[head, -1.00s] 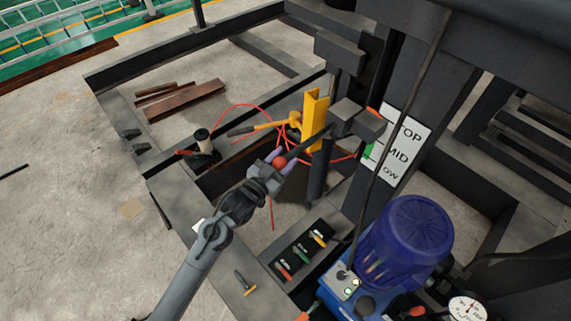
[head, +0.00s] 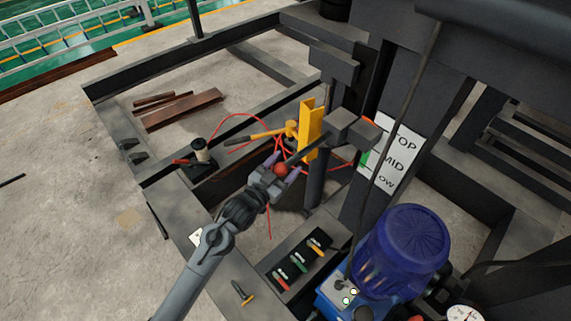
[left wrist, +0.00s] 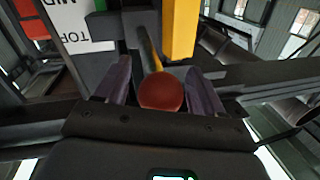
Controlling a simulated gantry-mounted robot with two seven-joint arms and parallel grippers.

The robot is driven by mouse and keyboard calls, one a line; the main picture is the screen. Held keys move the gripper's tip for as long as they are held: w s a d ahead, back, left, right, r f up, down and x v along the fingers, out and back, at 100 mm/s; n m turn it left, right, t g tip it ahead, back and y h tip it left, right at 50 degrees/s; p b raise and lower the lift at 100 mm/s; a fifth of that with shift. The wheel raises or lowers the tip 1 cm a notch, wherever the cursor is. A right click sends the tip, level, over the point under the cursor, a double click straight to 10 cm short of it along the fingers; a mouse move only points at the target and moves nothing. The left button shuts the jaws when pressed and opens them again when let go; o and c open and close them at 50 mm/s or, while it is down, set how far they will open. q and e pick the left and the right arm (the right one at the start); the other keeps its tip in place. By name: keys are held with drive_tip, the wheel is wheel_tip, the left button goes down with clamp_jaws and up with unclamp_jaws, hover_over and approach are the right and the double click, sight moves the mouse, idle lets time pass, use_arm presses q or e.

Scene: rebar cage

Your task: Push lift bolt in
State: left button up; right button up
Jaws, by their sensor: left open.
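The lift bolt shows as a round red knob (head: 281,169) on a dark rod that runs to the dark block (head: 350,128) on the post. My left gripper (head: 279,170) is open, with its purple fingers on either side of the red knob. In the left wrist view, the knob (left wrist: 161,92) lies between the two fingers, with visible gaps on both sides. Whether the palm touches the knob cannot be told. My right gripper is not in view.
A yellow upright bracket (head: 311,130) stands just behind the rod. A yellow-handled hammer (head: 262,134) and red cable lie nearby. A blue motor (head: 405,245) and a black tray of coloured-handled tools (head: 295,262) are in front. A TOP/MID/LOW sign (head: 393,155) is on the post.

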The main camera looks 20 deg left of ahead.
use_arm(q)
drive_tip(key=v, duration=1)
drive_tip(key=shift+p, duration=0.35)
drive_tip(key=shift+f, duration=0.1)
